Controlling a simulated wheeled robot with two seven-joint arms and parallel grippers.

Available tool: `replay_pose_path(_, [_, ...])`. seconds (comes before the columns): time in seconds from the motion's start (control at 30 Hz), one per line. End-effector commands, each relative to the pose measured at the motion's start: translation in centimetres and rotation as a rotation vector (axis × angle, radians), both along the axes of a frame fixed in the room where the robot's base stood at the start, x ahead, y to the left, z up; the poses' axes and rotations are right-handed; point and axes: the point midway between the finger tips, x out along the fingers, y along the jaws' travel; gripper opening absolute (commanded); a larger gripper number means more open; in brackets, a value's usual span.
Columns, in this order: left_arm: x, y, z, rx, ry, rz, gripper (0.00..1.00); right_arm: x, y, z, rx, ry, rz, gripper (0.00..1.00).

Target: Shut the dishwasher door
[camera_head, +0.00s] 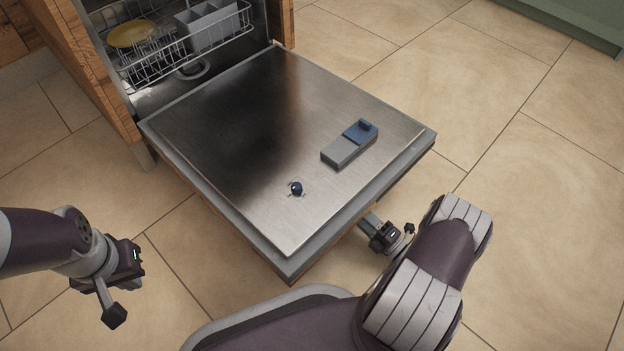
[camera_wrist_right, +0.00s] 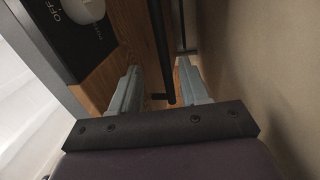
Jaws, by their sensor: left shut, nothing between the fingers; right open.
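The dishwasher door (camera_head: 230,130) is folded down open and lies roughly flat, its steel inner face up. My left gripper (camera_head: 114,314) is shut and empty over the floor, left of the door and apart from it. My right gripper (camera_head: 383,236) is at the door's front right edge, partly hidden by the door and my arm. In the right wrist view, its pale fingers (camera_wrist_right: 157,68) are open, with a dark bar (camera_wrist_right: 160,45) running between them beside a wood panel (camera_wrist_right: 103,82). I cannot tell whether the fingers touch the bar.
The dishwasher's wire rack (camera_head: 165,55) holds a yellow dish (camera_head: 133,33) and a grey basket (camera_head: 212,25) inside the cavity. A detergent compartment (camera_head: 350,143) sits on the door. Wooden cabinet sides (camera_head: 85,65) flank the opening. Tiled floor (camera_head: 545,165) to the right is clear.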

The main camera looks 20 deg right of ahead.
Motion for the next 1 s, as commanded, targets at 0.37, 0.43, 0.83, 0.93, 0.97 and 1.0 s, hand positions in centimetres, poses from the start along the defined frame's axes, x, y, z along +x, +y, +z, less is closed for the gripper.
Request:
replay_pose_path(0.37, [0.0,0.0,-2.6,0.000,0.001,0.000,0.00,4.5,2.2,0.1,-0.001,-0.008,0.007,0.45])
replay_pose_path(0.43, [0.0,0.0,-3.4,0.000,0.001,0.000,0.00,6.2,2.8,0.3,-0.001,-0.008,0.007,0.45])
replay_pose_path(0.83, [0.0,0.0,-5.6,0.000,0.001,0.000,0.00,11.3,4.9,1.7,0.000,-0.006,0.002,0.45])
replay_pose_path(0.93, [0.0,0.0,-5.6,0.000,0.001,0.000,0.00,11.4,4.9,1.8,0.000,-0.006,0.000,0.45])
replay_pose_path(0.97, [0.0,0.0,-5.6,0.000,0.001,0.000,0.00,11.4,4.9,1.8,0.000,-0.006,0.000,0.45])
replay_pose_path(1.0, [0.0,0.0,-5.6,0.000,0.001,0.000,0.00,11.4,4.9,1.8,0.000,-0.006,0.000,0.45])
